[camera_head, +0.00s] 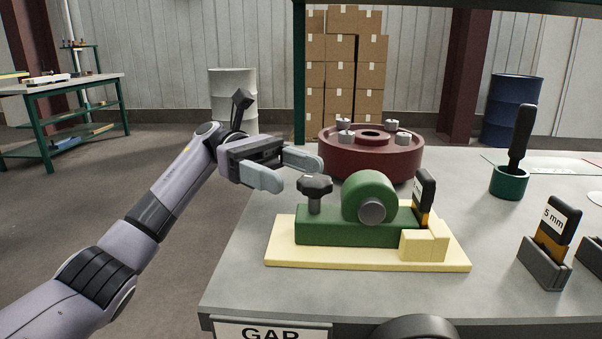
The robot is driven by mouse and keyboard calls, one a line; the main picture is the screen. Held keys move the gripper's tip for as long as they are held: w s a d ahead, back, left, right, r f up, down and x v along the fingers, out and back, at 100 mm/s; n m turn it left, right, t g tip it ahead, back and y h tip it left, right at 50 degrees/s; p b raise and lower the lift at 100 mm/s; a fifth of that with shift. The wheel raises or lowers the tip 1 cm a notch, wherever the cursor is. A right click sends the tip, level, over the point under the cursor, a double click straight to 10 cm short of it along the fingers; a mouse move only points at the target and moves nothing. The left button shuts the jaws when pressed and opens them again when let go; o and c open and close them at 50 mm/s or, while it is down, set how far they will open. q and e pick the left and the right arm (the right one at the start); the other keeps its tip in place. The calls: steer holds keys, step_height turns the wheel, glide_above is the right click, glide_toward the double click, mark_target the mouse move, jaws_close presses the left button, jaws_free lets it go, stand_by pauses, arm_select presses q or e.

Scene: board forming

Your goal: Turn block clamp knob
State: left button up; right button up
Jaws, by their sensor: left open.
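The clamp knob (315,187) is black and lobed, and stands on a short post at the left end of the green block clamp (345,228). The clamp rests on a pale yellow base board (290,252) near the table's left front. It has a round green part with a grey disc in its face, and a black and orange piece (424,192) stands at its right end. My left gripper (300,170) is open, just above and left of the knob, its two fingers pointing right. I see nothing between the fingers. My right gripper is out of view.
A dark red round fixture (372,152) with metal studs stands behind the clamp. To the right are a green cup with a black handle (509,182) and a "5 mm" piece in a grey holder (543,262). The grey tabletop (460,205) between is clear.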

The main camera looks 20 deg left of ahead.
arm_select(q)
steer(key=v, duration=0.3)
steer(key=shift+a, duration=0.15)
steer(key=shift+w+a, duration=0.15)
steer(key=shift+a, duration=0.1)
stand_by(0.4)
